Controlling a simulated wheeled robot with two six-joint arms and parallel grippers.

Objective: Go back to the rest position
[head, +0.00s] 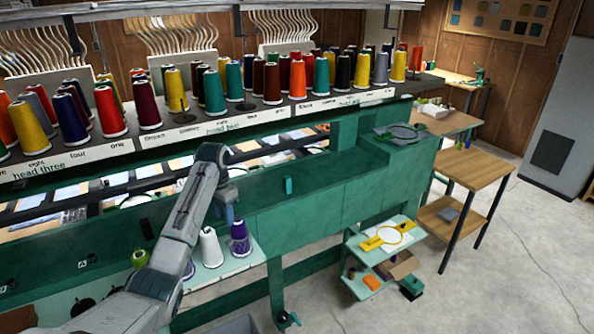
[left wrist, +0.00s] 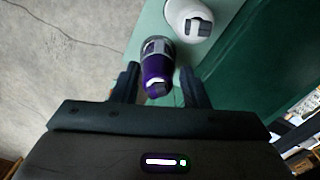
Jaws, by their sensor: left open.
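My left arm reaches in from the lower left in the head view, and its gripper (head: 227,208) hangs over the pale green shelf, close to the purple cone (head: 239,238). In the left wrist view my left gripper (left wrist: 160,78) is open. The purple cone (left wrist: 156,72) appears between its two fingers, with gaps at both sides; the exact distance is unclear. The cone stands upright on the shelf (head: 212,272). A white cone (head: 210,247) stands beside it, and also shows in the wrist view (left wrist: 190,18). My right gripper is not in view.
The green machine body (head: 300,215) rises right behind the shelf. Rows of coloured cones stand on the rack (head: 160,137) above. A small cart (head: 355,240) with a yellow hoop and a wooden table (head: 470,175) stand right. Concrete floor (head: 500,280) is open at lower right.

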